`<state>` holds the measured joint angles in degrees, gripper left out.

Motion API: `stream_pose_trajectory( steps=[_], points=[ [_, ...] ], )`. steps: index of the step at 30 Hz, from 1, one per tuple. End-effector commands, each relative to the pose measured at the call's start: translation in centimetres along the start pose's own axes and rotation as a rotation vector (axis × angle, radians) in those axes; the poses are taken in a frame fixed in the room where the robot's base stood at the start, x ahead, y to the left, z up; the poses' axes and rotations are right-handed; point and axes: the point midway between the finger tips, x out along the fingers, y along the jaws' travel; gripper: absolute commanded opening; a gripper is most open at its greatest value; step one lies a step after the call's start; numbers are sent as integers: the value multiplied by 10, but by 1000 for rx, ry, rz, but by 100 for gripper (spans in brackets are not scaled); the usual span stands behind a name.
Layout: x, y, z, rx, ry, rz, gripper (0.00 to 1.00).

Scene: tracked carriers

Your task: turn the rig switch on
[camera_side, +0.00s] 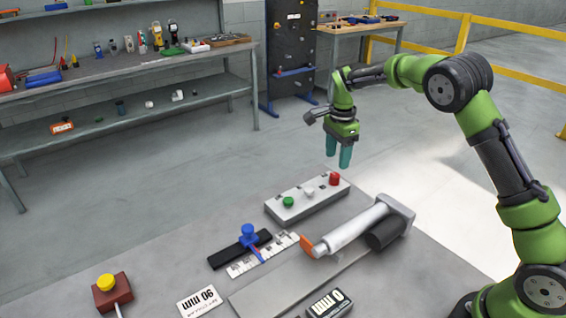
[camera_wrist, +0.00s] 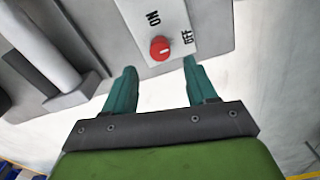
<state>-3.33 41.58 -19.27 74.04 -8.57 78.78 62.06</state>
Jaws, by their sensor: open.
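The rig switch is a round red knob (camera_side: 334,179) at the right end of a pale control panel (camera_side: 306,203) on the table. In the wrist view the red knob (camera_wrist: 159,48) sits beside the printed words ON and OFF. It bears a small white mark, too small to tell which word it points to. My gripper (camera_side: 338,161) has teal fingers pointing down, above and close to the knob. In the wrist view my gripper (camera_wrist: 160,68) is open, and the knob shows between and just beyond its fingertips. Nothing is held.
The panel also carries a green button (camera_side: 288,201) and a white knob (camera_side: 309,191). A cylinder with an orange tip (camera_side: 305,243) lies in front.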

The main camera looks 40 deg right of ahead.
Motion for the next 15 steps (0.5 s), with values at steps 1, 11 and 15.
stream_pose_trajectory(
  steps=[1, 11, 15],
  points=[
    [12, 1, 0, 1, -1, 4, 57],
    [56, 0, 0, -1, -1, 0, 57],
    [60, 0, 0, 0, -1, 0, 57]
  ],
)
